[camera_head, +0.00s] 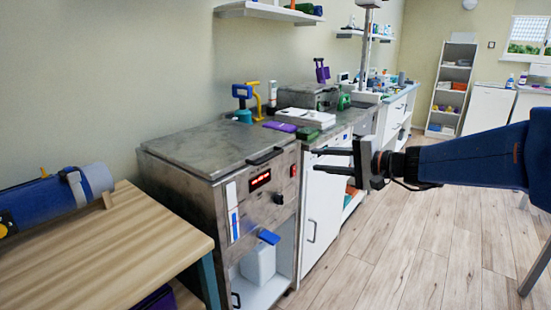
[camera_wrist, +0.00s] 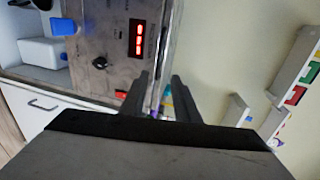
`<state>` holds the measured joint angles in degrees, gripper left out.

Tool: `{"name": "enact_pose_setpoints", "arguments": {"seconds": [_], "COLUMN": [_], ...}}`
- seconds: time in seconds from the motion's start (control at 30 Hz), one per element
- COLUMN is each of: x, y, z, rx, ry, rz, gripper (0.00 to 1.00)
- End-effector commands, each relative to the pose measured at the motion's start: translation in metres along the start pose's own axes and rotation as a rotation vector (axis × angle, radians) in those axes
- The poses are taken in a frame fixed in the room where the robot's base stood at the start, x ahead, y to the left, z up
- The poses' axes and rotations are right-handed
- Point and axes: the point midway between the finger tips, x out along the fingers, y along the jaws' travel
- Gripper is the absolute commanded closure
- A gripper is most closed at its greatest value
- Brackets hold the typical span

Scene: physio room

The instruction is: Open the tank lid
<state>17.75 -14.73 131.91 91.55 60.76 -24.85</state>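The tank (camera_head: 215,190) is a grey metal cabinet with a red digital display on its front. Its flat grey lid (camera_head: 205,147) lies down on top, closed. A black bar handle (camera_head: 266,156) sits at the lid's front edge. My gripper (camera_head: 310,160) is to the right of the handle and apart from it, with its fingers pointing left at the tank. The two fingers are apart and empty. In the wrist view my gripper (camera_wrist: 160,78) shows with the tank's front panel (camera_wrist: 105,50) beyond and to the left. I cannot make out the handle there.
A wooden table (camera_head: 100,245) with a blue roll (camera_head: 55,200) stands left of the tank. A counter (camera_head: 320,140) with a white box and purple and green items adjoins it on the right. A white canister (camera_head: 258,263) sits on the tank's lower shelf. The floor (camera_head: 400,250) in front is clear.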

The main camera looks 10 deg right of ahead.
Motion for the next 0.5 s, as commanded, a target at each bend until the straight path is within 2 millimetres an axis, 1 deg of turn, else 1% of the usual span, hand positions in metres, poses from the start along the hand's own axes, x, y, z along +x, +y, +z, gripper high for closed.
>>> {"name": "enact_pose_setpoints", "arguments": {"seconds": [0.17, 0.5], "x": [0.02, 0.068], "y": [0.0, 0.001], "z": [0.002, 0.002], "rx": [-0.001, 0.0], "ry": [-0.005, -0.005], "rz": [0.001, 0.003], "gripper": [0.71, 0.71]}}
